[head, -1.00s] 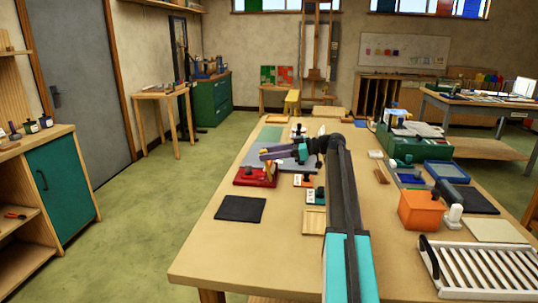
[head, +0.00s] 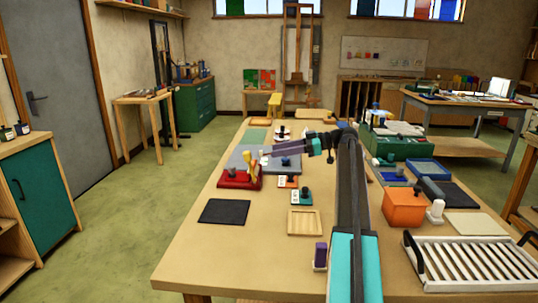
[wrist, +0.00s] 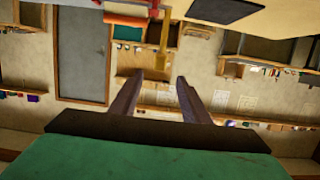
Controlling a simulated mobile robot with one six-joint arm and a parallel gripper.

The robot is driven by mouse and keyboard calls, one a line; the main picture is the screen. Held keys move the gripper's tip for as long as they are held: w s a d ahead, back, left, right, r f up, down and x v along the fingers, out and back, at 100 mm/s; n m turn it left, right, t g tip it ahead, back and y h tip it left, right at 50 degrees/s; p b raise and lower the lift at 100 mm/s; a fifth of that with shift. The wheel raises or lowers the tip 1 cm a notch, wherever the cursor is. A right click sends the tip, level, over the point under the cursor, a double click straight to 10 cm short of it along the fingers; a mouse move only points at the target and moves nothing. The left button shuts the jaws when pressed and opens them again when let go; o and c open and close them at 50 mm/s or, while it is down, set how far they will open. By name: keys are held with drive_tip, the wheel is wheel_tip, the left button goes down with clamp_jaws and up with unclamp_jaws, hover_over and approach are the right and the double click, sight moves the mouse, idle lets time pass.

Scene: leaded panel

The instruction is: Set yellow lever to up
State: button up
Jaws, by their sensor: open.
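The yellow lever (head: 248,164) stands roughly upright on a red base (head: 236,179) on the worktable, left of my arm. My gripper (head: 266,153) is open, a little to the right of the lever's upper part, with its dark purple fingers pointing left. The wrist view is upside down. There the lever (wrist: 163,42) lies in line with the gap between the open fingertips (wrist: 160,76), beyond them. The gap looks empty, and I see no contact. The red base (wrist: 126,20) shows near that view's top edge.
A dark mat (head: 224,211) lies in front of the red base. Small switch blocks (head: 301,195) and a wooden tray (head: 305,222) sit to the right. A purple-topped piece (head: 320,256) is beside my arm. An orange box (head: 403,208) stands right. The front-left tabletop is clear.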

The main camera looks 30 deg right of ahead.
drive_tip(key=v, duration=0.3)
drive_tip(key=shift+s, duration=0.1)
drive_tip(key=shift+c, duration=0.4)
